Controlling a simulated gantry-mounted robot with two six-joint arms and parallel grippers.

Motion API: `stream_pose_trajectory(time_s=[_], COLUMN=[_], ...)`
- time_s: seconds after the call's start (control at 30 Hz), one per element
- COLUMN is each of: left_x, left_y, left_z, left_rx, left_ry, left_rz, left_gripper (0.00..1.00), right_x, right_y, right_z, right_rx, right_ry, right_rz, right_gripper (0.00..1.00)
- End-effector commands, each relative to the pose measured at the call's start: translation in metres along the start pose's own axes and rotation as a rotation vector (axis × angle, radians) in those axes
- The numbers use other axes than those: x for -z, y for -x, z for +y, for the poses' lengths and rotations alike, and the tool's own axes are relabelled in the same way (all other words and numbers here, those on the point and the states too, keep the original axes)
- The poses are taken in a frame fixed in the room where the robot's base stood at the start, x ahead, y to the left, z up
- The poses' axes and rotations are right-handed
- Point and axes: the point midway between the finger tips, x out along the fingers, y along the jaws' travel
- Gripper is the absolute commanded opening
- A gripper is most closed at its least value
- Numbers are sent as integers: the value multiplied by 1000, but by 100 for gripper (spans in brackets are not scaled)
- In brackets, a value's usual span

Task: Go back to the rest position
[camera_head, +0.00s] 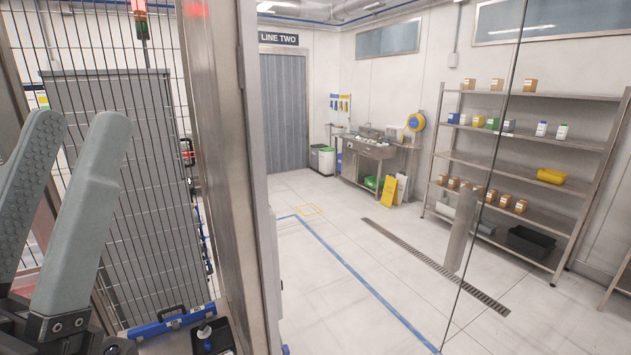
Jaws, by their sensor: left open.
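My left gripper (77,124) is at the left edge of the head view, its two grey fingers pointing up and standing apart. Nothing shows between the fingers. A wire mesh guard stands behind it. My right gripper is not in view.
A steel frame post (222,180) stands right of my left gripper. At the bottom, a blue bar with a black handle (171,318) and a black tray (222,338) holding a small part lie close by. Beyond are open floor and a steel shelf rack (545,155) with boxes.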

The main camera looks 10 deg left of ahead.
Motion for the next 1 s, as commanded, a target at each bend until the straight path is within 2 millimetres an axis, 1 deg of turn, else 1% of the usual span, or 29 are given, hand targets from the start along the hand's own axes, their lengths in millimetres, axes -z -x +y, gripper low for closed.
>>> stream_pose_trajectory(time_s=[0.03,0.07,0.1,0.3,0.4,0.47,0.57,1.0], left_x=[-25,-34,-11,31,49,56,61,59], left_y=[1,0,-29,-91,-117,-128,-135,-132], left_z=[9,9,7,4,2,2,2,2], left_rx=[-35,-32,-30,-28,-28,-27,-27,-27], left_ry=[64,104,94,88,87,86,85,84], left_rz=[-109,-161,-144,-143,-143,-143,-143,-142], left_gripper=[54,54,54,54,54,54,54,54], right_x=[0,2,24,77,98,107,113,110], right_y=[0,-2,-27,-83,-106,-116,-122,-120], right_z=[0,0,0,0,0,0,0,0], right_rx=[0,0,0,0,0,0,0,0], right_ry=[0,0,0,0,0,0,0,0], right_rz=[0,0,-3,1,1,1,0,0], right_gripper=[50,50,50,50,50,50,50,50])
